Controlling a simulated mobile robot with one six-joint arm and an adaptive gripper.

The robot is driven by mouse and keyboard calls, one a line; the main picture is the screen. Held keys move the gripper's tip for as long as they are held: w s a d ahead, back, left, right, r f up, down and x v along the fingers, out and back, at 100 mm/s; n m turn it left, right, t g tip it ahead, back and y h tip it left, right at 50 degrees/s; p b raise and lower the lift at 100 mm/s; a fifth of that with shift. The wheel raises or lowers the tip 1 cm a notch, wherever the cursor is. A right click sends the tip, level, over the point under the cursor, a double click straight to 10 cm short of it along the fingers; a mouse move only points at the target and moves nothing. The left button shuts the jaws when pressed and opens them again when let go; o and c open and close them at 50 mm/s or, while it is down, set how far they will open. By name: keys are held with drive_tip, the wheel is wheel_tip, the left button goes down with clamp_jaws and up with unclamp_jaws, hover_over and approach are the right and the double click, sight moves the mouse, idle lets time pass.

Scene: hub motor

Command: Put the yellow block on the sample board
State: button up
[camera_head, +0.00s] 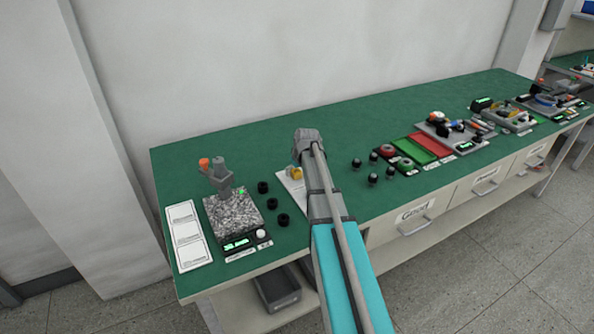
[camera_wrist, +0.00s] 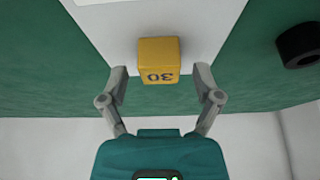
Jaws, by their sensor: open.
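The yellow block (camera_wrist: 158,50), marked "30", rests on a white sheet or board (camera_wrist: 105,28) in the wrist view. In the head view the yellow block (camera_head: 296,172) shows beside my arm, over the white sheet (camera_head: 291,187), partly hidden. My gripper (camera_wrist: 160,74) is open, with one finger on each side of the block and a gap to both. The block lies between and slightly beyond the fingertips. I cannot tell which surface is the sample board; a white three-panel card (camera_head: 186,236) lies at the left end of the bench.
A speckled granite plate (camera_head: 233,217) with a grey stand is left of my arm, with several black cylinders (camera_head: 268,203) beside it. One black cylinder (camera_wrist: 299,45) is near the sheet. Red and green trays (camera_head: 415,148) and equipment stand right. The bench's back strip is clear.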

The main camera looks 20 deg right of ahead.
drive_tip(key=p+v, duration=1)
drive_tip(key=v, duration=0.1)
drive_tip(key=shift+r, duration=0.25)
idle(0.8)
drive_tip(key=s+a+f+g, duration=0.1)
drive_tip(key=s+a+g, duration=0.3)
drive_tip(key=s+a, duration=1.7)
drive_tip(key=shift+s+a+f+g, duration=0.2)
drive_tip(key=shift+a+g, duration=0.1)
drive_tip(key=shift+a, duration=0.5)
